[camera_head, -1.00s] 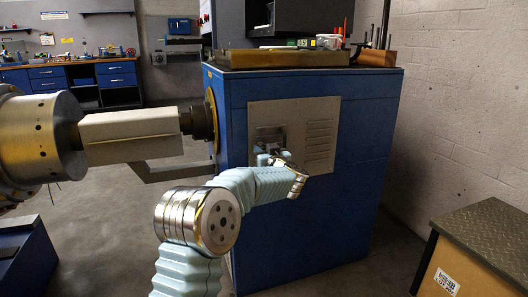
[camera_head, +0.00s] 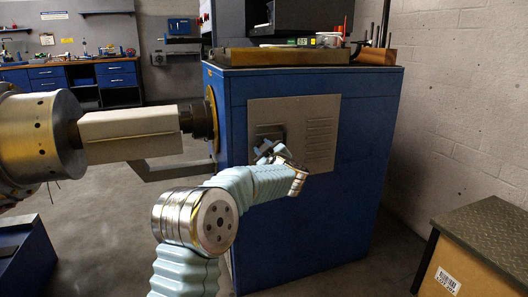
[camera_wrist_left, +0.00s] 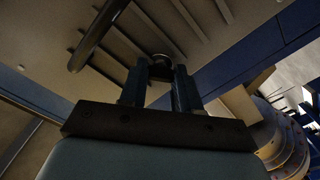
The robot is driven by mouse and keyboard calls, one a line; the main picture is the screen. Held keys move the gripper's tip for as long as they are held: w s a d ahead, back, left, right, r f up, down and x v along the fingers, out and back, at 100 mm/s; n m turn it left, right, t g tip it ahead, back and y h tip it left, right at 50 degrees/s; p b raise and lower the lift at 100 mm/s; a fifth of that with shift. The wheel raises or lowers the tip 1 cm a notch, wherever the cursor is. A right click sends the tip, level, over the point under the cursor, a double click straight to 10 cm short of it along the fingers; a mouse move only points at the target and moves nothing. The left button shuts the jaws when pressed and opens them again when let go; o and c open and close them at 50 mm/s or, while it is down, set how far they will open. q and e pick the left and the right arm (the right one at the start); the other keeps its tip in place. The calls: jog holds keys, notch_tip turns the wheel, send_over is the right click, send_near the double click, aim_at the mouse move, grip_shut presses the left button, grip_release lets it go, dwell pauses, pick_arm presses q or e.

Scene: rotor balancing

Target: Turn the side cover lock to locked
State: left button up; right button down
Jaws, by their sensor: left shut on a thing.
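The side cover (camera_head: 292,112) is a beige louvred panel on the near face of the blue machine cabinet. My left gripper (camera_head: 268,152) is at the lower left of this cover, in front of a dark plate (camera_head: 268,131). In the left wrist view its two fingers (camera_wrist_left: 161,78) are shut on a small dark round knob, the side cover lock (camera_wrist_left: 160,62). The fingers and wrist hide most of the lock in the head view, and I cannot read its setting. My right gripper is not in view.
The blue cabinet (camera_head: 300,205) stands in the middle, with tools on its top. A large spindle with a grey block (camera_head: 130,137) extends from the left. A crate with a dark top (camera_head: 490,235) stands at the lower right. In the wrist view a dark curved bar (camera_wrist_left: 97,35) crosses the cover.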

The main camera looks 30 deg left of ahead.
pick_arm(q)
jog(key=n+b, duration=0.5)
jog(key=n, duration=0.5)
jog(key=shift+f+n, duration=0.1)
jog(key=shift+n, duration=0.2)
dwell(0.4)
jog(key=o, duration=1.1)
jog(key=shift+c, duration=0.2)
jog(key=v, duration=1.3)
jog(key=shift+s+d, duration=0.25)
jog(key=shift+s, duration=0.05)
